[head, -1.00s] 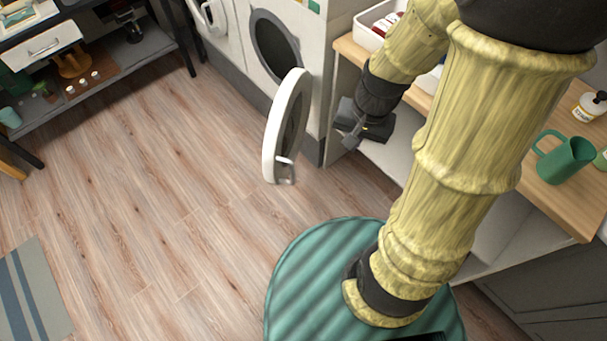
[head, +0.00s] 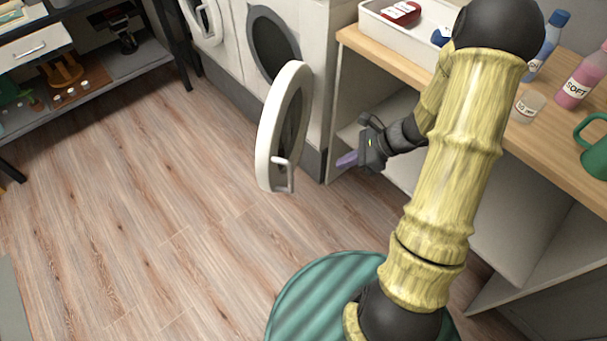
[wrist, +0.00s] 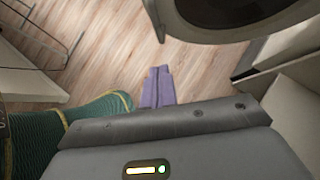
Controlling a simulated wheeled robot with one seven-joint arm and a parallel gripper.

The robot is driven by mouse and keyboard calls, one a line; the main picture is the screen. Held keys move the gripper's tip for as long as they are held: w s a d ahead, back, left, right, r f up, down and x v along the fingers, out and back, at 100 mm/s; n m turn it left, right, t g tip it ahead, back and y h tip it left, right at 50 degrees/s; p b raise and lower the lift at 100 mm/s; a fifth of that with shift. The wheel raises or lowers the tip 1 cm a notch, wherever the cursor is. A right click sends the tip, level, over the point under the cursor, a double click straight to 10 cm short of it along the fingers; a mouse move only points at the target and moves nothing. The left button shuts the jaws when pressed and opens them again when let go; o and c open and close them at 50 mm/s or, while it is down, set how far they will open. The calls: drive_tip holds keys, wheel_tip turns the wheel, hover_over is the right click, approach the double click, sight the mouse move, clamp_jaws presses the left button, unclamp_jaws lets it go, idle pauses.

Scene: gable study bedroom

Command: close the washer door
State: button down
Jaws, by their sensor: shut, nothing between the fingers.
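The washer door (head: 284,125) is a round white-rimmed door standing wide open, swung out from the white washer (head: 304,32) with its dark round opening (head: 272,46) behind it. A handle (head: 283,172) shows at the door's lower edge. My gripper (head: 346,160) is to the right of the door, apart from it, with its purple fingers pointing left. In the wrist view my fingers (wrist: 157,86) are together and empty. The door (wrist: 245,15) shows at the top of that view, beyond the fingertips, cut off by the frame edge.
A wooden counter (head: 400,62) with open shelving stands right of the washer, close beside my arm. It bears a white tray (head: 372,22), bottles (head: 580,75) and a green mug (head: 592,150). A second machine (head: 203,20) stands left. The floor (head: 150,200) left of the door is clear.

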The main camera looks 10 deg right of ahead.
drive_tip(key=a+r+b+x, duration=0.2)
drive_tip(key=x, duration=1.1)
drive_tip(key=shift+w, duration=0.2)
